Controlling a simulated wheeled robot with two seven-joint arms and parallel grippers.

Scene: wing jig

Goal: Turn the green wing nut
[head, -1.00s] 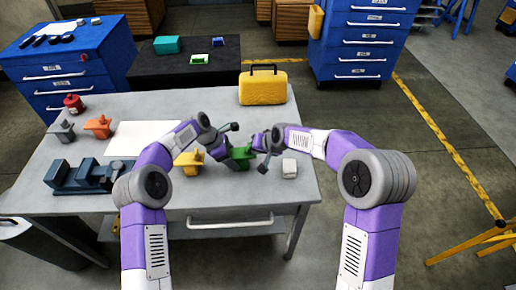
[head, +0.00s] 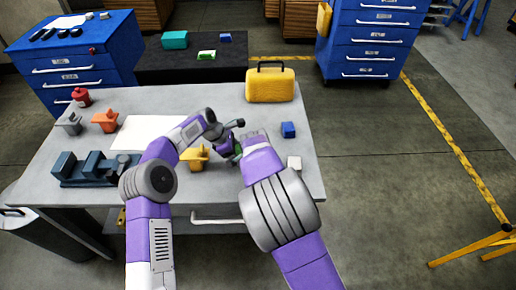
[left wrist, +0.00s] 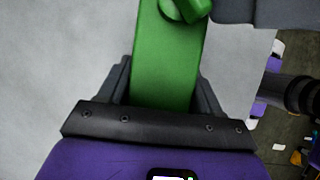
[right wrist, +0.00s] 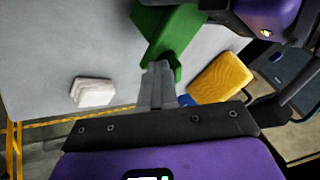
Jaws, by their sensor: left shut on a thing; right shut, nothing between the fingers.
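The green wing-nut piece is mostly hidden by my arms in the head view. In the left wrist view its green body (left wrist: 165,55) runs up from between the fingers of my left gripper (left wrist: 165,88), which is shut on it. A rounded green wing nut (left wrist: 188,8) shows at that view's top edge, partly cut off. In the right wrist view the green body (right wrist: 170,30) reaches down to a darker green part by the fingertips of my right gripper (right wrist: 157,72). The right gripper is shut and empty; I cannot tell whether it touches the green part.
On the table (head: 225,100) a yellow winged piece (head: 195,158) stands left of the grippers. A yellow toolbox (head: 270,86) stands behind, a blue block (head: 288,130) and white block (head: 295,162) to the right. Orange (head: 105,121), grey (head: 70,124) and red (head: 81,97) items stand left.

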